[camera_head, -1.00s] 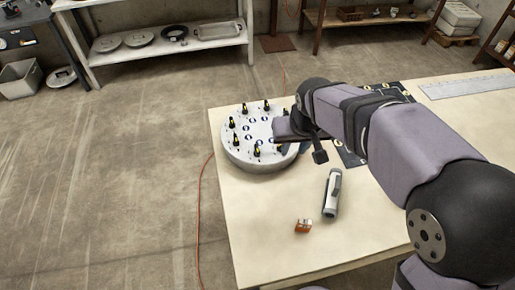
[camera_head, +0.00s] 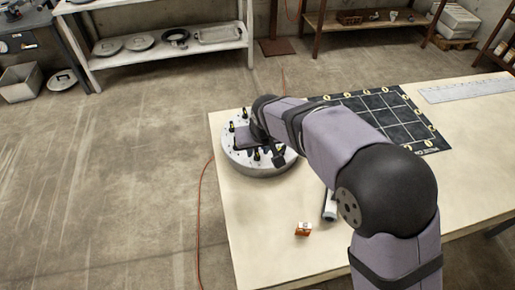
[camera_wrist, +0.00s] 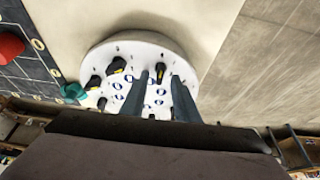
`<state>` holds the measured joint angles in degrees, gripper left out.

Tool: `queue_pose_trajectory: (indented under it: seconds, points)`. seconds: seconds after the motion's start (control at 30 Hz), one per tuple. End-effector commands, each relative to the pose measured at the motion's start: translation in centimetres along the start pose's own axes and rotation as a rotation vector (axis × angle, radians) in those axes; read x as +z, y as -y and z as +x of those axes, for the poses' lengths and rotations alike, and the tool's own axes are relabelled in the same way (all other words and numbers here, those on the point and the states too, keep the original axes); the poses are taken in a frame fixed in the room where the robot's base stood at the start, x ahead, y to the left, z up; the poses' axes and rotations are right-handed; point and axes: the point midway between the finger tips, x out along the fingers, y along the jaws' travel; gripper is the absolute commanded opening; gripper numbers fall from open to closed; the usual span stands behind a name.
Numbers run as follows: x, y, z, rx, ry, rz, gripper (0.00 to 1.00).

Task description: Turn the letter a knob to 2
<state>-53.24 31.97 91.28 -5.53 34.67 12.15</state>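A round white dial plate (camera_head: 262,168) stands on the table's left part, with several black knobs with yellow marks and blue-and-white labels. The wrist view shows the plate (camera_wrist: 110,45) from above. My gripper (camera_wrist: 162,77) is open over the plate, with its two dark fingers apart. A black and yellow knob (camera_wrist: 160,68) shows between the fingertips; I cannot tell whether they touch it. My arm hides part of the plate in the head view. The letters are too small to read.
A dark grid board (camera_head: 385,115) lies right of the plate. In the wrist view a red object (camera_wrist: 10,45) and a teal object (camera_wrist: 72,91) show near it. A small orange box (camera_head: 303,229) and a grey-white handheld tool (camera_head: 329,207) lie in front.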

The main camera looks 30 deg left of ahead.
Motion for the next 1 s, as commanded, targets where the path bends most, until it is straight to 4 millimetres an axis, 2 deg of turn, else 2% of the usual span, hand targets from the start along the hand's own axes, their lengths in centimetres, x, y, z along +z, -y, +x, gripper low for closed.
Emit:
queue_pose_trajectory:
  seconds: [0.2,0.5,0.53,0.63,1.0]
  points:
    - [-0.1,0.0,1.5,0.000,0.000,0.001,0.28]
    - [-0.1,0.0,1.7,0.000,-0.002,0.001,0.28]
    - [-0.1,0.0,1.7,0.000,-0.002,0.001,0.26]
    - [-0.1,0.0,1.7,0.000,-0.002,0.001,0.02]
    - [0.0,0.0,1.8,0.007,-0.001,0.018,0.00]
